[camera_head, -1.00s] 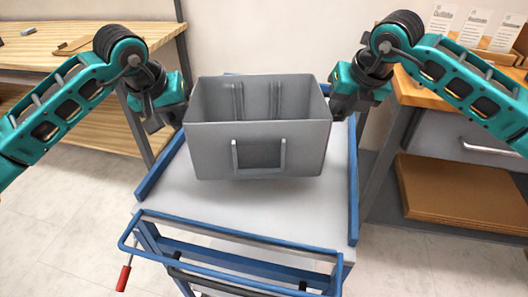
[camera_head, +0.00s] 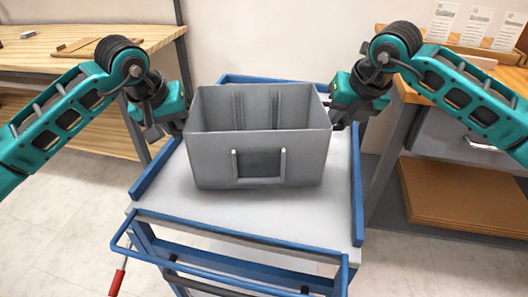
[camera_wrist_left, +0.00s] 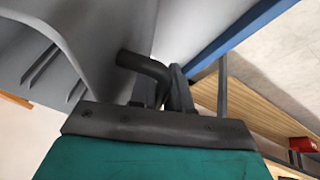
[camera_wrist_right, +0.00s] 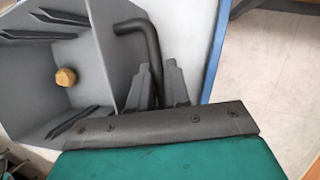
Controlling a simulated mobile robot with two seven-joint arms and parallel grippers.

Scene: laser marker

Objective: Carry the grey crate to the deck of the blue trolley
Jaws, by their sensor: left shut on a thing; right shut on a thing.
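The open grey crate (camera_head: 258,165) is upright over the pale deck (camera_head: 178,192) of the blue trolley (camera_head: 357,205), between its side rails. Its base is at or very close to the deck; I cannot tell whether it touches. My left gripper (camera_head: 180,127) is shut on the dark bar handle (camera_wrist_left: 150,70) at the crate's left side. My right gripper (camera_head: 337,120) is shut on the matching handle (camera_wrist_right: 150,45) at its right side. In the right wrist view, a small round tan thing (camera_wrist_right: 66,77) shows inside the crate; the head view hides it.
A wooden bench (camera_head: 80,45) stands at the left, behind my left arm. A wooden-topped bench (camera_head: 408,92) with card holders stands at the right, a brown stack (camera_head: 460,200) below it. The trolley's push bar (camera_head: 230,268) is nearest me. Bare deck shows around the crate.

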